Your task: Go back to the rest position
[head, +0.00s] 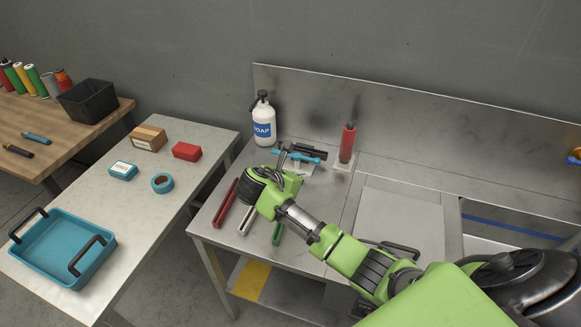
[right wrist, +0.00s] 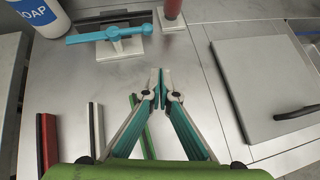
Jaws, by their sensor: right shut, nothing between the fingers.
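My right arm reaches in from the right of the head view over the steel worktable (head: 330,187). My right gripper (head: 285,166) is above the table, in front of the blue-handled fixture (head: 306,155). In the right wrist view the fingers (right wrist: 161,82) are together and empty, over bare steel. The blue fixture (right wrist: 118,33) stands beyond them on a light base. A green bar (head: 278,233) lies below the hand and is partly hidden in the wrist view. My left gripper is not in view.
A soap bottle (head: 263,122) and a red cylinder (head: 348,142) on a light base stand at the back. Red (head: 226,203) and pale (head: 247,219) bars lie at the left front. A grey lid (head: 401,222) with a dark handle is right. A side table holds a blue tray (head: 66,238).

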